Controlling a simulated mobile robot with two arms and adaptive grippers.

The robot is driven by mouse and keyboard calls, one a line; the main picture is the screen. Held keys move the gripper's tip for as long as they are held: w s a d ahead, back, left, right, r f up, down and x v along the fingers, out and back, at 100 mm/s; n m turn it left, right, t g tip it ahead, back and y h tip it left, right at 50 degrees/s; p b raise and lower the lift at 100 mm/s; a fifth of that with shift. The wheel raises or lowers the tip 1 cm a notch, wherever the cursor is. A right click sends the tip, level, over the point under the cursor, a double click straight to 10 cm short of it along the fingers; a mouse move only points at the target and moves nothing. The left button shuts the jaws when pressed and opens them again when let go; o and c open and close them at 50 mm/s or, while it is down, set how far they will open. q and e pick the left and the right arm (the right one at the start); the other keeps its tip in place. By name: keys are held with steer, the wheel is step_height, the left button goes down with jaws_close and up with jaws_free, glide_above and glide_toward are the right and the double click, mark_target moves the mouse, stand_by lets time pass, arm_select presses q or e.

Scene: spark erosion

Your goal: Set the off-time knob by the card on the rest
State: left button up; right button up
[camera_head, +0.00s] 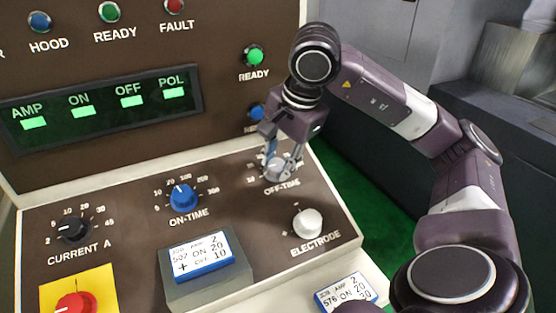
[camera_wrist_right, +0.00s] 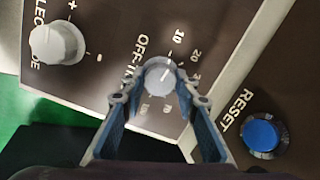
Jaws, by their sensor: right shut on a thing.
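The off-time knob (camera_wrist_right: 159,72) is pale grey on the brown panel, with a printed scale around it; 10 and 20 are readable in the right wrist view. My right gripper (camera_head: 281,172) is shut on this knob, one finger on each side, and partly hides it in the head view. I cannot tell which mark the knob points to. The card (camera_head: 203,256) lies tilted on the grey rest (camera_head: 209,292) and reads 507, AMP 2, ON 20, OFF 10, with a plus sign. My left gripper is not in view.
Nearby are the blue on-time knob (camera_head: 183,197), the black current knob (camera_head: 73,229), the white electrode knob (camera_head: 307,223) and the blue reset button (camera_wrist_right: 262,136). A red knob (camera_head: 75,304) sits on a yellow plate. Another card (camera_head: 345,291) lies at lower right.

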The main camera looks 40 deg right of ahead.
steer(key=shift+n, duration=0.5)
steer(key=o, duration=1.1)
steer(key=shift+o, duration=0.2)
steer(key=v, duration=1.2)
steer(key=shift+w+r, duration=0.1)
stand_by(0.5)
